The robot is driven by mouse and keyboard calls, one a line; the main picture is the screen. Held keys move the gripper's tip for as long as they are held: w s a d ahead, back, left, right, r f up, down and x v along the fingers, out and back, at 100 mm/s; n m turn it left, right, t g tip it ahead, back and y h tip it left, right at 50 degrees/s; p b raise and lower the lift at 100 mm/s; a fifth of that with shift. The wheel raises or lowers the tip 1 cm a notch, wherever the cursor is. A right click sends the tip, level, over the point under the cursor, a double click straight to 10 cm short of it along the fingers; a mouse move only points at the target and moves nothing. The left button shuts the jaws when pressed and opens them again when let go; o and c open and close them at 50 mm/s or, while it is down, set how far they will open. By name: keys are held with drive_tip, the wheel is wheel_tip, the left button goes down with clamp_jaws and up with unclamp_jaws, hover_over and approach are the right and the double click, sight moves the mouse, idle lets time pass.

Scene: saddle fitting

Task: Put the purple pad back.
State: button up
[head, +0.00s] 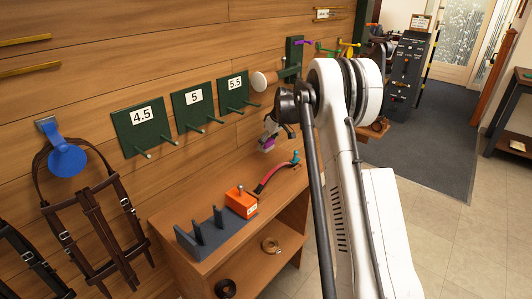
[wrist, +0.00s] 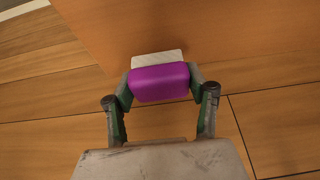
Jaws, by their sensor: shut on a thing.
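The purple pad (wrist: 160,84) sits between the two fingers of my gripper (wrist: 160,80) in the wrist view, and the fingers are shut on it. A pale block (wrist: 157,59) shows just beyond the pad; I cannot tell whether it is part of it. In the head view my gripper (head: 268,138) hangs over the wooden workbench, in front of the plank wall. A small bit of the purple pad (head: 267,145) shows at its tip, above the bench top.
On the bench stand a grey slotted rack (head: 205,243), an orange box (head: 241,202) and a red curved piece (head: 270,179) with a blue end. Green boards marked 4.5 (head: 142,129), 5 (head: 196,107) and 5.5 (head: 236,91) have pegs jutting out. Bridles hang at left.

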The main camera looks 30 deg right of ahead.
sight(266, 158)
wheel_tip(266, 158, down, 4)
drive_tip(key=shift+r, duration=0.1)
drive_tip(key=shift+w+f, duration=0.15)
drive_tip(key=shift+f, duration=0.15)
drive_tip(key=shift+f+b, duration=0.1)
drive_tip(key=shift+b, duration=0.2)
drive_tip(key=o, duration=1)
